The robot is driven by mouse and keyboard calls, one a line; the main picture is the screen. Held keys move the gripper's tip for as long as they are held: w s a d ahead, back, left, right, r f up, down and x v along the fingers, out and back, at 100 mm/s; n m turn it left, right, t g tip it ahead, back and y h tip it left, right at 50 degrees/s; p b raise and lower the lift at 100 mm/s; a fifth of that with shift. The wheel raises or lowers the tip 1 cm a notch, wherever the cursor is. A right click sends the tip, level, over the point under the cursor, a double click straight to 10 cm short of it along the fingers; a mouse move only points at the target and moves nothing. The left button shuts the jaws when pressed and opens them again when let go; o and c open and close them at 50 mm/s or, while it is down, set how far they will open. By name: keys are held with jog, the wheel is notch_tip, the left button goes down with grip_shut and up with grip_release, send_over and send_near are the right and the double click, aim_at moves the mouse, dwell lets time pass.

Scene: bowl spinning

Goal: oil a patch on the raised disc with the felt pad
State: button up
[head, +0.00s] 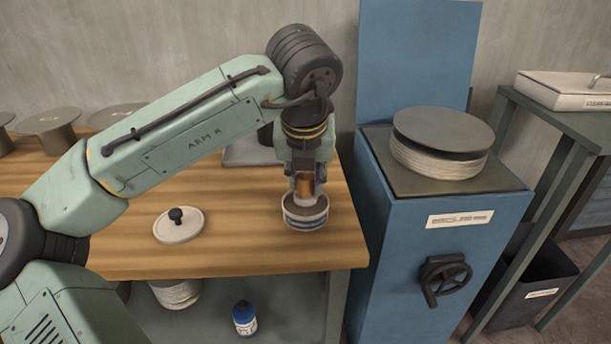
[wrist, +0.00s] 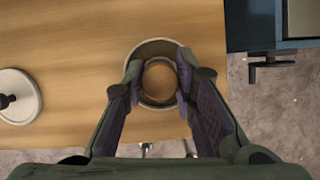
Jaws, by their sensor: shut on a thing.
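My gripper (head: 305,190) is shut on a round, brown-topped piece (wrist: 160,82), which I take to be the felt pad's holder. Its lower end is down inside a small round tin (head: 305,221) near the bench's right end, so the felt face is hidden. In the wrist view the tin's rim (wrist: 150,47) surrounds the held piece and the fingertips. The tin's contents cannot be made out. The raised disc (head: 443,128), dark grey and flat over a pale ribbed stack, stands on the blue cabinet to the right, apart from my gripper.
A pale lid with a black knob (head: 178,225) lies on the wooden bench (head: 240,255). The blue cabinet (head: 445,260) has a black crank (head: 444,280) and a tall back panel. A white case (head: 565,91) sits on a side stand.

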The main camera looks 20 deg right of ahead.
aim_at(306, 175)
jog(key=shift+f, duration=0.5)
dwell(0.4)
jog(key=shift+s+f, duration=0.1)
dwell(1.9)
notch_tip(306, 175, up, 7)
jog(key=p, duration=0.8)
dwell(0.7)
